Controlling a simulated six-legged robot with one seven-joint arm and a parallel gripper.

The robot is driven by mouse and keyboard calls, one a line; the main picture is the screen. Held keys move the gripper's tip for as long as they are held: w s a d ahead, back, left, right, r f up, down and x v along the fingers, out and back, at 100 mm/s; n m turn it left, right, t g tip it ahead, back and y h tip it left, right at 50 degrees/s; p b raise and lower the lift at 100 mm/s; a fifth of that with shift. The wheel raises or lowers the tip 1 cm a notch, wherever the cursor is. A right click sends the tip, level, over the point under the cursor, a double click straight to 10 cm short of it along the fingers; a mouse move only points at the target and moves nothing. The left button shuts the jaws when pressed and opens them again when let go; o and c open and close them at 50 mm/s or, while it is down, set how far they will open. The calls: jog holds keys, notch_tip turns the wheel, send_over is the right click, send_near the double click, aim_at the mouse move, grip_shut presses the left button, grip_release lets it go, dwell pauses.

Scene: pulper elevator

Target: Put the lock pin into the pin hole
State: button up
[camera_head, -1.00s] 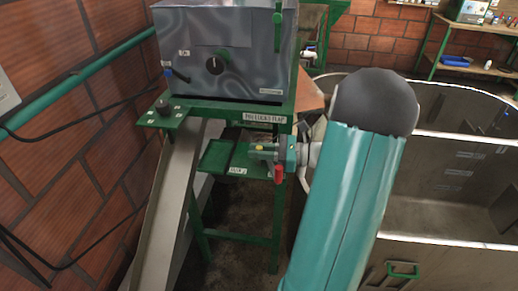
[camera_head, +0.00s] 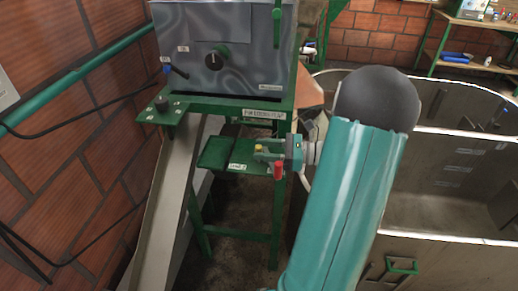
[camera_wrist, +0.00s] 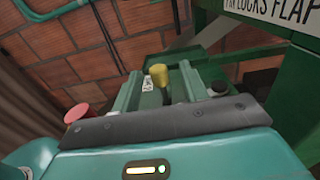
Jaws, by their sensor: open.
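A yellow-topped pin with a dark stem (camera_wrist: 158,76), apparently the lock pin, stands between my gripper's fingers in the wrist view. Its yellow top (camera_head: 258,148) also shows in the head view above a small green shelf (camera_head: 215,152). My gripper (camera_head: 266,153) is open and points left around the pin; I cannot tell whether the fingers touch it. A sign (camera_head: 264,114) on the green frame above appears to read that the pin locks the flap. It is cut off in the wrist view (camera_wrist: 265,12). I cannot make out the pin hole.
A red knob (camera_head: 278,170) shows just below my gripper. A grey machine box (camera_head: 220,50) stands above the green frame. A sloping metal chute (camera_head: 170,205) runs down at left by the brick wall (camera_head: 60,130). A large tank (camera_head: 440,215) stands at right.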

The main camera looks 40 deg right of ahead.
jog(key=v, duration=1.2)
dwell(0.3)
